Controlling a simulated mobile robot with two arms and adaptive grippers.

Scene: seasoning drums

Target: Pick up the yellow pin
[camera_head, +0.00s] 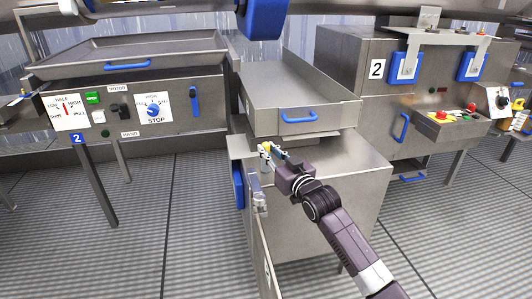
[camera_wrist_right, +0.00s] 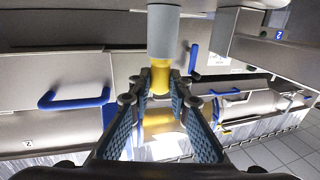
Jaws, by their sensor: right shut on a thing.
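The yellow pin (camera_head: 266,148) is small in the head view, at the front left edge of the steel cabinet below the tray. In the right wrist view the yellow pin (camera_wrist_right: 160,78) sits between my fingertips, with a grey cylinder (camera_wrist_right: 163,30) directly at its end. My right gripper (camera_head: 271,152) is shut on the pin; its fingertips (camera_wrist_right: 161,86) close around it in the wrist view. The fingers partly cover the pin in the head view. My left gripper is not in view.
A steel tray with a blue handle (camera_head: 299,116) lies just above and behind my gripper. The steel cabinet (camera_head: 335,190) has an open door (camera_head: 262,245) near my arm. A control panel (camera_head: 125,108) is at the left, a machine marked 2 (camera_head: 377,69) at the right. The floor at left is clear.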

